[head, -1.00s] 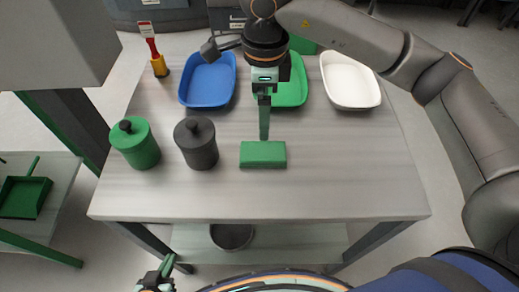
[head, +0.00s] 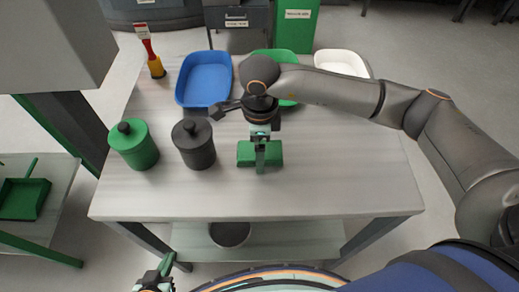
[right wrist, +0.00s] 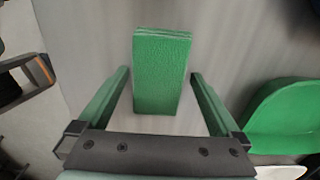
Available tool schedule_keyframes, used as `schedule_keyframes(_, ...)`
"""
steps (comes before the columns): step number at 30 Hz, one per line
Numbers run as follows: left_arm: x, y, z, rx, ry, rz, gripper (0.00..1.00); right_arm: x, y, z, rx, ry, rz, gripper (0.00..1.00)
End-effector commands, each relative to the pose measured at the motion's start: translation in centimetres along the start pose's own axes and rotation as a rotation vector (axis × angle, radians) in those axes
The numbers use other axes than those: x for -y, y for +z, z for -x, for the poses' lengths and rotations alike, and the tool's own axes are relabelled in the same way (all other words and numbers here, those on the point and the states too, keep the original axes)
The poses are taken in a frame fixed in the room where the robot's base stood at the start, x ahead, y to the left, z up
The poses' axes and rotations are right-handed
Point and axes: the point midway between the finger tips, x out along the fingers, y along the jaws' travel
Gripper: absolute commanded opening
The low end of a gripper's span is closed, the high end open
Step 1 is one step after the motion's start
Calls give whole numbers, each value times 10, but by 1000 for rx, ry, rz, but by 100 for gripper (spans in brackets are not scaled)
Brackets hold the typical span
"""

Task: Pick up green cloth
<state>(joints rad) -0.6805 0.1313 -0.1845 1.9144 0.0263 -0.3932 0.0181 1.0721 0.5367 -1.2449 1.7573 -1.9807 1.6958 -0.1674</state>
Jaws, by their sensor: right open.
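The green cloth (head: 245,154) is a folded block lying on the grey table near its middle. My right gripper (head: 260,165) is over the cloth in the head view. In the right wrist view the cloth (right wrist: 161,72) lies between and beyond the two open fingers of the right gripper (right wrist: 158,75), with a gap on each side. My left gripper (head: 160,274) shows only in part at the bottom left, below the table's front edge; its jaw state is unclear.
A green canister (head: 134,146) and a dark canister (head: 194,145) stand left of the cloth. Blue (head: 205,78), green (head: 274,58) and white (head: 342,62) trays line the back. A red-and-yellow brush (head: 152,58) stands at back left. The table front (head: 250,199) is clear.

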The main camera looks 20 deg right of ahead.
Motion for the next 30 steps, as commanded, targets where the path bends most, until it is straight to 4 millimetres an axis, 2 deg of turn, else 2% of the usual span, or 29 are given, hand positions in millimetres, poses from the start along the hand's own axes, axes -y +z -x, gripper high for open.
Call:
schedule_keyframes(5, 0, 0, 0, 0, -1, 0, 0, 0, 0, 0, 0, 0, 0, 100)
schedule_keyframes(27, 1, 0, -1, 0, -1, 0, 0, 0, 0, 1, 1, 0, 0, 17)
schedule_keyframes(30, 1, 0, -1, 0, -1, 0, 0, 0, 0, 1, 1, 0, 0, 16)
